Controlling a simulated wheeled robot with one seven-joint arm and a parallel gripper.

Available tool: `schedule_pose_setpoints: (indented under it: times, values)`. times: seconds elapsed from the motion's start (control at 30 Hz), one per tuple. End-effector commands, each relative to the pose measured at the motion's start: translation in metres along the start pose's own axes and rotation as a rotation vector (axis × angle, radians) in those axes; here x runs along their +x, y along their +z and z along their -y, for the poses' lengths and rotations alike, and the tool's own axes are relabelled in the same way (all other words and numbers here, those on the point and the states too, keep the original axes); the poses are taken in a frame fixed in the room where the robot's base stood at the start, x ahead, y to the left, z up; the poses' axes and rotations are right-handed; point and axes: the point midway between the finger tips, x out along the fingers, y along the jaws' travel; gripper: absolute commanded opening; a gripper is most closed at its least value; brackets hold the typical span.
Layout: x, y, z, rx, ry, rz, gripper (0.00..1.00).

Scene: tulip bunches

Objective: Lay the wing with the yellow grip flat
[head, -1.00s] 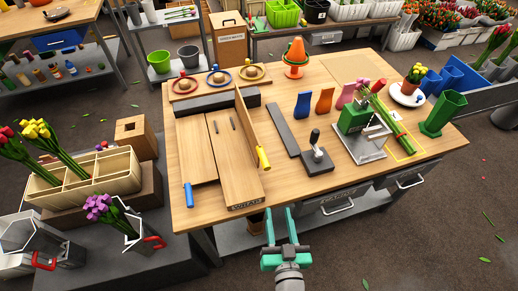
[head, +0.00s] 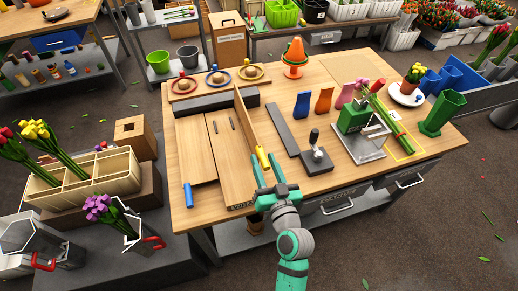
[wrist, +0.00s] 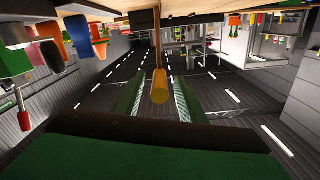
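The wing with the yellow grip (head: 248,124) is a wooden panel standing up on its edge on the bench. Its yellow grip (head: 261,156) sticks out at the near end. The grip also shows in the wrist view (wrist: 160,87), between the fingers with a gap on each side. My gripper (head: 267,169) is open at the bench's front edge, its fingertips around or just short of the grip; I cannot tell how deep. The wing with the blue grip (head: 197,150) lies flat on the left, its blue grip (head: 188,194) toward the front. Between them lies the central board (head: 232,165).
A dark bar (head: 217,103) runs behind the boards. A grey strip (head: 282,130) and a lever on a dark base (head: 316,160) stand to the right. Farther right are a metal plate with a green block (head: 353,119) and tulips. Small vases (head: 302,104) stand behind.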

Motion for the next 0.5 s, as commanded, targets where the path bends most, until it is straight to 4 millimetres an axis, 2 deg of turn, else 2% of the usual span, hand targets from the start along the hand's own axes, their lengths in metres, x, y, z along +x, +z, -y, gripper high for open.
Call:
schedule_pose_setpoints:
  times: [0.2,0.5]
  values:
    - [0.034,0.000,0.001,0.002,-0.001,-0.001,0.37]
    - [0.054,0.000,0.000,0.000,0.000,0.000,0.37]
